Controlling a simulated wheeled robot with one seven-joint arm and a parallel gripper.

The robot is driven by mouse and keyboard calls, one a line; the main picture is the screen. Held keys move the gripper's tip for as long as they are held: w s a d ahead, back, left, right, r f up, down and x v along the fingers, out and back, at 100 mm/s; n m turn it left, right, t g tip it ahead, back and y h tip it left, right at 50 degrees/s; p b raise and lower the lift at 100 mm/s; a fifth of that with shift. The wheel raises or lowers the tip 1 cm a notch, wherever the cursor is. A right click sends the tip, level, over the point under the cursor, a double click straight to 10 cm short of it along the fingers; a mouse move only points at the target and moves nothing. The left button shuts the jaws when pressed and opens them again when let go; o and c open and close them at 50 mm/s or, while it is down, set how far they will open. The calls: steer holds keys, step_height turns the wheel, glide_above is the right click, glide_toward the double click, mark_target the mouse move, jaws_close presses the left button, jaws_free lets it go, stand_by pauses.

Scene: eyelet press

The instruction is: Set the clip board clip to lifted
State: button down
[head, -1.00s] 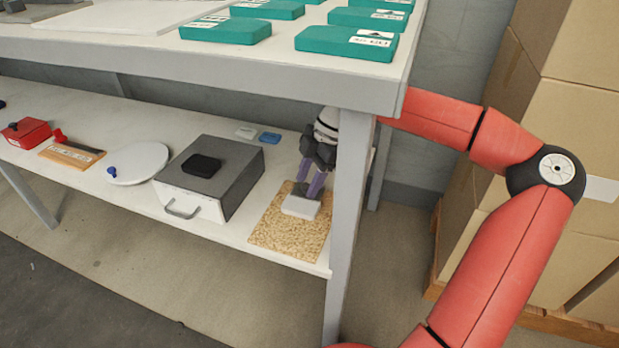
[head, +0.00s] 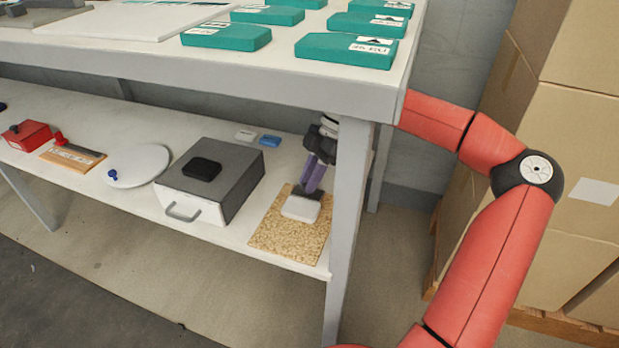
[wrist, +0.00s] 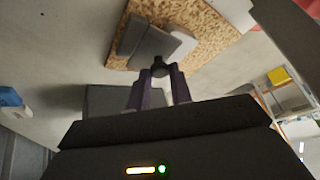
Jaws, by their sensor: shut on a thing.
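The clip board (head: 268,235) is a tan, speckled cork-like sheet at the right end of the lower shelf. Its clip has a white base (head: 299,209) and a dark grey flap (head: 309,193), which stands tilted up from the base. My gripper (head: 311,186), with purple fingers, reaches down beside the table leg and is shut on the clip's flap end. In the wrist view, the fingertips (wrist: 159,72) close around a small dark knob (wrist: 159,62) by the grey clip (wrist: 150,42). The board (wrist: 205,20) shows behind it. The fingers partly hide the flap.
A grey box with a drawer handle (head: 182,213) stands left of the board. The table leg (head: 347,220) and upper tabletop edge (head: 200,78) are close to my arm. White and blue small blocks (head: 270,140) lie behind. Cartons (head: 570,140) stand at right.

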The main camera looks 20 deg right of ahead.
steer(key=w+g+y, duration=0.1)
steer(key=w+d+g+y, duration=0.1)
steer(key=g, duration=0.1)
steer(key=shift+d+r+m+y, duration=0.1)
steer(key=shift+d+m+y, duration=0.05)
steer(key=shift+m+y, duration=0.2)
steer(key=g+y, duration=0.1)
steer(key=w+d+g+y, duration=0.1)
steer(key=m+g+y+b, duration=0.1)
steer(key=g, duration=0.1)
steer(key=shift+w+d+f+y, duration=0.25)
steer(key=shift+w+f+y, duration=0.1)
steer(key=shift+w+f, duration=0.05)
steer(key=c, duration=1.3)
jaws_free()
steer(key=shift+r, duration=0.1)
step_height(320, 180, up, 20)
steer(key=p, duration=1)
